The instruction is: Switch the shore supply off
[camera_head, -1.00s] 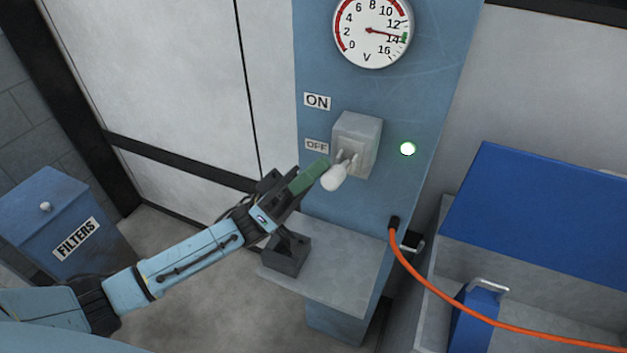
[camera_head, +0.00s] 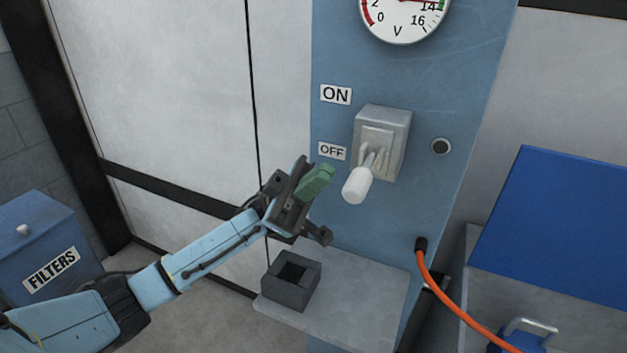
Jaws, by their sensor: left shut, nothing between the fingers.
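The shore supply switch (camera_head: 382,140) is a grey box on the blue panel, with a white-tipped lever (camera_head: 357,186) that points down and outward, at and below the OFF label (camera_head: 332,151). The ON label (camera_head: 336,95) sits higher. My right gripper is not in view.
A voltmeter (camera_head: 404,15) is at the top, partly cut off. A small shelf (camera_head: 370,290) with a dark square holder (camera_head: 291,281) juts out below. An orange cable (camera_head: 440,297) hangs at the right near a blue lid (camera_head: 560,225). A blue FILTERS bin (camera_head: 42,240) stands at the left.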

